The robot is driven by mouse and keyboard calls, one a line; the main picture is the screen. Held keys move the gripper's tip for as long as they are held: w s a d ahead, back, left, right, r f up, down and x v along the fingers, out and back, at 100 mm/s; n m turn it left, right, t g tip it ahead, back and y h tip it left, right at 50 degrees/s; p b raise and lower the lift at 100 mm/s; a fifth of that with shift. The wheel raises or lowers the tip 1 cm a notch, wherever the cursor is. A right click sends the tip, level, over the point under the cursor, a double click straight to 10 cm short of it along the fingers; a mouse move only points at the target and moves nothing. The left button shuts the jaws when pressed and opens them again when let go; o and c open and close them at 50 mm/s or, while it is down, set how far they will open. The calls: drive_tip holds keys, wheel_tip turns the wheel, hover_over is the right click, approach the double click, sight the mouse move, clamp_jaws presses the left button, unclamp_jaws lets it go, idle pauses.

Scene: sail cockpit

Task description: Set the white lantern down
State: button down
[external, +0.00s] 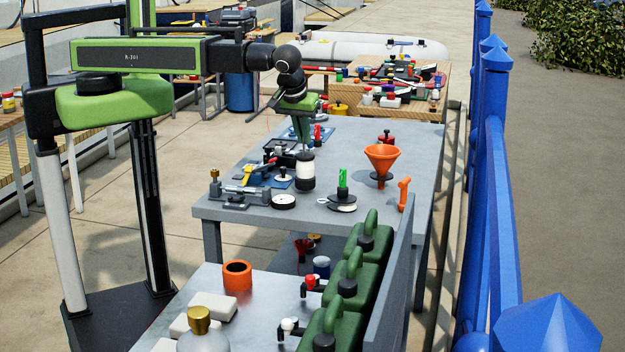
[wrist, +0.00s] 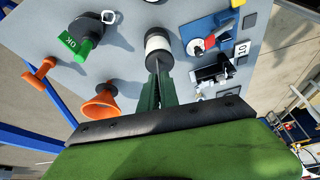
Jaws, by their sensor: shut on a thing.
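The white lantern (external: 305,170) is a white cylinder with a black top and base. It is upright at the near middle of the grey table in the external view. My gripper (external: 303,146) points down from above and is shut on the lantern's thin top part. In the wrist view, the lantern (wrist: 158,43) lies just beyond the green fingertips (wrist: 160,72), which are close together. Its black base looks very near the tabletop (external: 345,140); I cannot tell whether it touches. The far side of the lantern is hidden.
An orange funnel (external: 381,158), a black item with a green tag (external: 342,190) and an orange fitting (external: 403,193) stand to the right. A white-topped disc (external: 284,201) is in front left.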

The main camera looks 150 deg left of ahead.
drive_tip(key=shift+f, duration=0.8)
drive_tip(key=c, duration=1.6)
unclamp_jaws()
drive_tip(key=shift+r, duration=0.1)
drive_tip(key=shift+r, duration=0.1)
drive_tip(key=shift+r, duration=0.25)
drive_tip(key=p+v, duration=1.1)
drive_tip(key=shift+d+r, duration=0.2)
drive_tip(key=shift+r, duration=0.05)
drive_tip(key=shift+w, duration=0.15)
